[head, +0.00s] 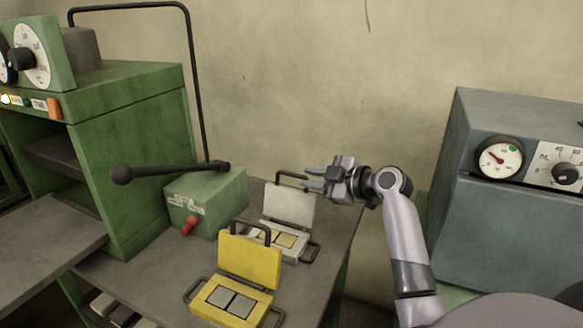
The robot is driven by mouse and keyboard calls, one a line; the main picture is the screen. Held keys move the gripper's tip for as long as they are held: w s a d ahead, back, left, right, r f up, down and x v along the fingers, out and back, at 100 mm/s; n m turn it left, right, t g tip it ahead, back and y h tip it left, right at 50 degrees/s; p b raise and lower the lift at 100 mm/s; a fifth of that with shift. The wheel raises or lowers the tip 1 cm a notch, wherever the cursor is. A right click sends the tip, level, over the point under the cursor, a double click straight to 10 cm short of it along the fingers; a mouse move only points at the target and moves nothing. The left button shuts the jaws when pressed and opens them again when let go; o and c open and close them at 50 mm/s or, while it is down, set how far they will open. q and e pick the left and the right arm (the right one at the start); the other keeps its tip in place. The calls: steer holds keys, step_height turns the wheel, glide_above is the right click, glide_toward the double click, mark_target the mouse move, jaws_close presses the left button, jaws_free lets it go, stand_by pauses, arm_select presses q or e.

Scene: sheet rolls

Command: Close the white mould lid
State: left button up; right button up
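The white mould stands open on the grey bench. Its lid (288,205) is raised nearly upright, with a dark handle (291,174) along its top edge. Its base (296,255) lies in front of the lid, with light square cavities, partly hidden behind the yellow mould's lid. My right gripper (308,178) comes in from the right at the lid's top right, fingers pointing left. Its two fingers are apart with nothing between them. The fingertips are close to the right end of the handle; I cannot tell whether they touch. My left gripper is out of view.
An open yellow mould (250,262) stands in front of the white one. A green box (206,200) with a black lever (170,171) is at left, beside a green press cabinet (135,150). A grey machine with a gauge (500,158) stands at right.

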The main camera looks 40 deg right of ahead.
mark_target(296, 175)
steer(key=shift+w+d, duration=0.2)
steer(key=shift+w, duration=0.35)
steer(key=shift+p+x, duration=0.5)
steer(key=shift+x, duration=2.75)
jaws_close()
